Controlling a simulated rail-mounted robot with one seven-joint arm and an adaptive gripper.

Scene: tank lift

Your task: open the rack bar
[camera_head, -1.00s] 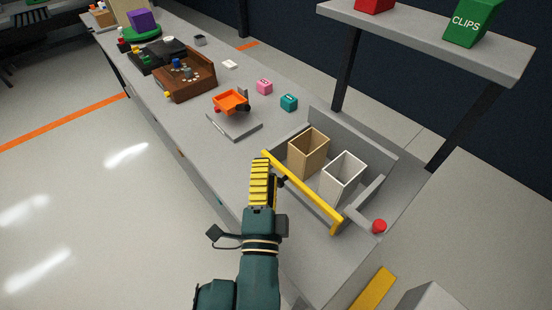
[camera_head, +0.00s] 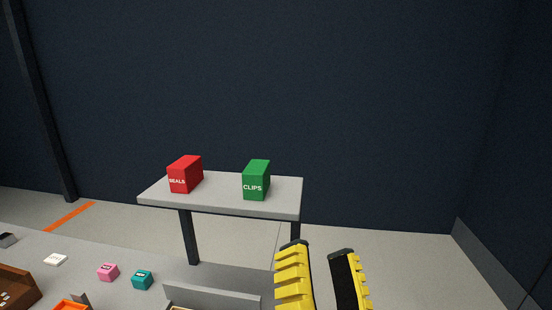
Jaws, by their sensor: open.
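My gripper (camera_head: 322,278) is at the bottom, right of centre, with its two yellow-ribbed fingers pointing up and spread apart. It is open, and nothing shows between the fingers. The rack's grey back wall (camera_head: 212,297) shows at the bottom edge, left of my gripper. The yellow rack bar is out of view below the frame, so its position cannot be told. Only a sliver of the tan bin's rim shows at the bottom edge.
A raised grey shelf (camera_head: 225,208) holds a red SEALS box (camera_head: 185,175) and a green CLIPS box (camera_head: 256,180). A pink block (camera_head: 108,272), a teal block (camera_head: 142,280) and an orange tray (camera_head: 72,304) are on the bench at left. A dark wall stands behind.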

